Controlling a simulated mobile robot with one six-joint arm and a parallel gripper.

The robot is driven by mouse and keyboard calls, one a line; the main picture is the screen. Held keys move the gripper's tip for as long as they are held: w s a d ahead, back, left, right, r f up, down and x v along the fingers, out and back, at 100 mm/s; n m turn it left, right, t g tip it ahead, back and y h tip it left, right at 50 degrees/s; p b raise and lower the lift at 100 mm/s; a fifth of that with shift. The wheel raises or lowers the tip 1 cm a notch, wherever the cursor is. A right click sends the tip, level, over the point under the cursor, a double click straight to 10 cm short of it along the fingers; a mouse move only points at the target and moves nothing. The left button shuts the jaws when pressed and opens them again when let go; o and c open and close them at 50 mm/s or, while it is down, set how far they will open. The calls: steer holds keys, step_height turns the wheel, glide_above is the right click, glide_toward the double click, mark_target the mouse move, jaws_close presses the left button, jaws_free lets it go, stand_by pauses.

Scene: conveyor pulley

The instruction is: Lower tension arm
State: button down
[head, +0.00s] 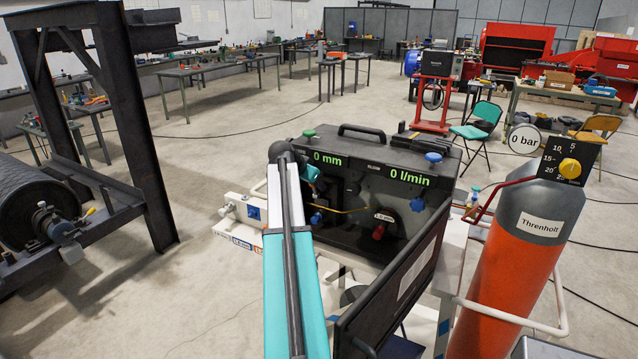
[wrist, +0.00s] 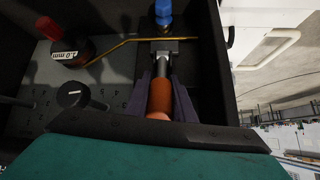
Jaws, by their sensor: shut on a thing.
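In the wrist view my gripper (wrist: 160,84) has its two dark fingers closed on either side of an orange-brown cylindrical grip (wrist: 159,100). A grey shaft (wrist: 162,62) runs from this grip to a grey block (wrist: 165,45). I cannot tell for sure whether this is the tension arm. A thin bent yellow rod (wrist: 124,42) runs left from near the block; it also shows in the head view (head: 352,210). In the head view my teal and white arm reaches to the left side of the dark case (head: 345,162), and my fingers are hidden.
The case displays 0 mm and 0 l/min. Inside, a red knob (wrist: 46,25) with a 1.0 mm drum, a black dial (wrist: 72,95) and a blue knob (wrist: 163,10) sit near the fingers. An orange gas cylinder (head: 500,290) stands at right. A dark steel frame (head: 125,110) stands at left.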

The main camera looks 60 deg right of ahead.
steer(key=shift+s+f, duration=0.1)
steer(key=shift+s, duration=0.05)
steer(key=c, duration=1.5)
jaws_free()
steer(key=shift+a, duration=0.1)
steer(key=shift+b+v, duration=2.4)
steer(key=shift+v, duration=4.55)
